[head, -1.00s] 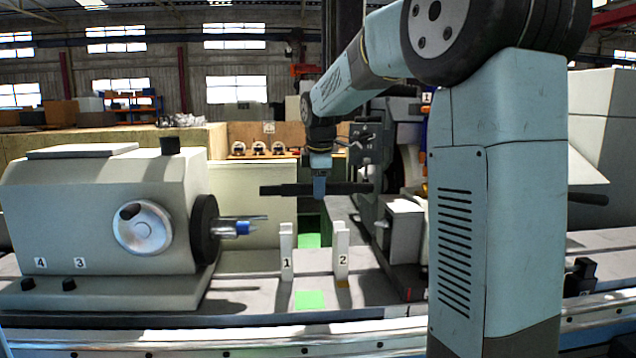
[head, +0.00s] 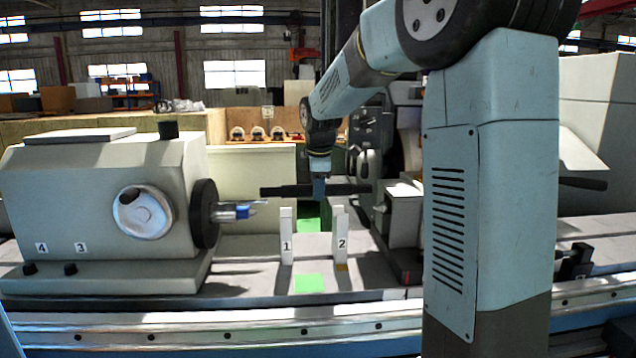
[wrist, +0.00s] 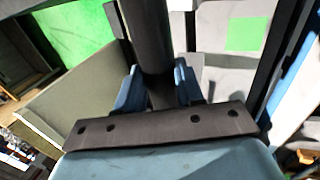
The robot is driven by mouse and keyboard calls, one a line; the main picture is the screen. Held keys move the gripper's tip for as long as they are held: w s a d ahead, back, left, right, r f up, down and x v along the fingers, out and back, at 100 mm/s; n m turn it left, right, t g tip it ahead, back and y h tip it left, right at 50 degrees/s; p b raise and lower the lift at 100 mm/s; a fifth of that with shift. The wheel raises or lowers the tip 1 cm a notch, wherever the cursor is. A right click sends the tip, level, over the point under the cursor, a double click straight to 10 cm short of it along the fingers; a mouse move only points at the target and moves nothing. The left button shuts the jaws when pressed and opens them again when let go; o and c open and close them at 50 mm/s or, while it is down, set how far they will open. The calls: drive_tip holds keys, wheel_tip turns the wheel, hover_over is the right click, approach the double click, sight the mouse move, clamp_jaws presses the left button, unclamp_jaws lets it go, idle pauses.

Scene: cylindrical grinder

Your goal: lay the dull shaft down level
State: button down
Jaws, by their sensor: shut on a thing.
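The dull shaft is a long dark bar (head: 286,191), close to level in the head view. My gripper (head: 319,188) is shut around its middle from above. In the wrist view, the shaft (wrist: 148,35) runs between my two blue fingers (wrist: 158,88). Two pale upright posts stand below it, post 1 (head: 287,236) and post 2 (head: 340,235). The shaft shows above the post tops in the head view, apart from them. Its depth relative to the posts is hard to tell. The post tops' shape is too small to make out.
A green patch (head: 309,284) lies on the machine bed in front of the posts; another (head: 310,225) lies behind. A grey headstock (head: 95,205) with a handwheel and a projecting spindle tip (head: 232,212) stands left. Machine parts (head: 401,215) stand close on the right.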

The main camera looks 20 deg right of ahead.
drive_tip(key=shift+f, duration=2.55)
drive_tip(key=shift+f, duration=0.1)
drive_tip(key=c, duration=0.9)
unclamp_jaws()
drive_tip(key=shift+o, duration=1.4)
drive_tip(key=shift+s+f, duration=0.1)
drive_tip(key=shift+f, duration=0.05)
drive_tip(key=v, duration=1.3)
drive_tip(key=shift+r, duration=0.4)
drive_tip(key=shift+s, duration=0.15)
